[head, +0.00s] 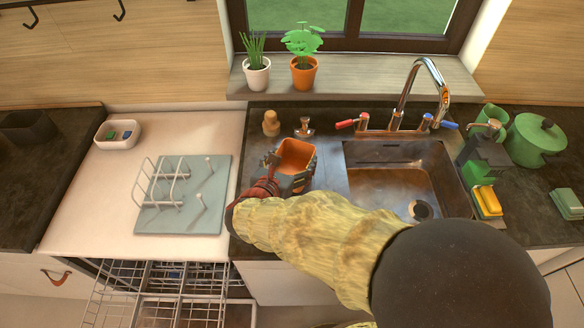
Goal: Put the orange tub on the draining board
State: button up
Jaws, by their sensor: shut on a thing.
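The orange tub (297,154) is open at the top and sits over the dark counter just left of the sink bowl. My gripper (288,173) is shut on it, with dark fingers around its near and left sides. My gripper and arm hide its lower part, so I cannot tell whether it touches the surface below. A pale blue-grey board (221,180) with a white wire rack and pegs lies on the white worktop left of the gripper; it looks like the draining board, though I cannot be sure.
The steel sink (385,185) with a tall tap (403,95) is to the right. A wooden stopper-like item (271,123) stands behind the tub. A white dish (118,134) is at the left. An open dishwasher rack (150,290) is below the worktop.

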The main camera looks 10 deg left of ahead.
aim_at(297, 160)
jog(key=shift+w+a+f+b, duration=0.15)
jog(key=shift+f+b, duration=0.3)
jog(key=shift+f, duration=0.5)
jog(key=shift+w+f+b, duration=0.15)
jog(key=shift+f+b, duration=0.3)
jog(key=shift+f, duration=0.5)
jog(key=shift+f, duration=0.15)
jog(key=o, duration=1.3)
